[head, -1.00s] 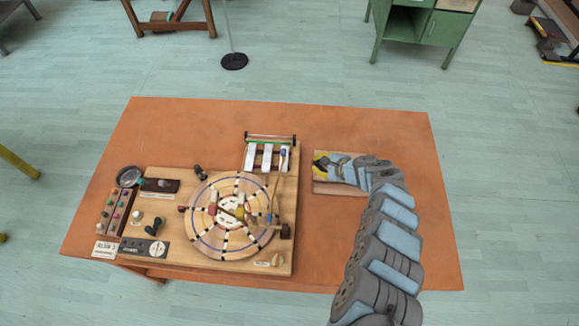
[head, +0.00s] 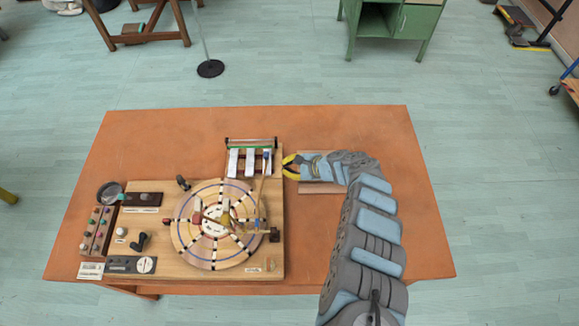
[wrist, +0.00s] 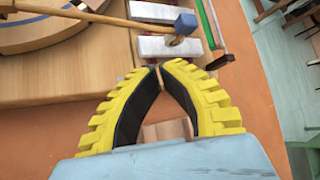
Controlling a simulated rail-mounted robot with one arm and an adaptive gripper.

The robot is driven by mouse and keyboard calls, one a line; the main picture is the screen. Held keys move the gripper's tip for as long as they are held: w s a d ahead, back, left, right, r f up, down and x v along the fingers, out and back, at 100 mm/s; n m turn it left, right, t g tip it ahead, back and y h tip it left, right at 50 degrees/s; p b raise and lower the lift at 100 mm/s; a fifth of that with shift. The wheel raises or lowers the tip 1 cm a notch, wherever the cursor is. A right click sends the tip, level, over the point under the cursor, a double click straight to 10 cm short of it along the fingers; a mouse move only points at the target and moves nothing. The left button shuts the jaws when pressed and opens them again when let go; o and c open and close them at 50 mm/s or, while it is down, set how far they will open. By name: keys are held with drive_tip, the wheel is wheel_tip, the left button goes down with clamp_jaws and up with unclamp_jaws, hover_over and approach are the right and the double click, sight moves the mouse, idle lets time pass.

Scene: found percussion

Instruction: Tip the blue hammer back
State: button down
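The blue hammer (head: 265,156) is a thin wooden stick with a blue block head. Its head is at the rightmost white bar of the chime rack (head: 250,141), and its handle runs down toward the turntable. The wrist view shows its blue head (wrist: 186,22) at the top, over a white bar (wrist: 160,47). My gripper (head: 285,166) is just right of the rack. Its yellow fingers (wrist: 157,68) bow outward and their tips nearly meet. They appear shut and empty, apart from the hammer, with the blue head beyond the tips. Whether the head touches the bar is unclear.
The round turntable (head: 193,253) sits on a wooden board (head: 140,267) with knobs and small levers. A small wooden plate (head: 318,188) lies under my gripper and arm. The orange table (head: 415,225) is clear at the right.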

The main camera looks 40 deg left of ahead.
sight(273, 171)
drive_tip(key=shift+b+x, duration=1.05)
drive_tip(key=shift+x, duration=2.45)
drive_tip(key=shift+r, duration=0.15)
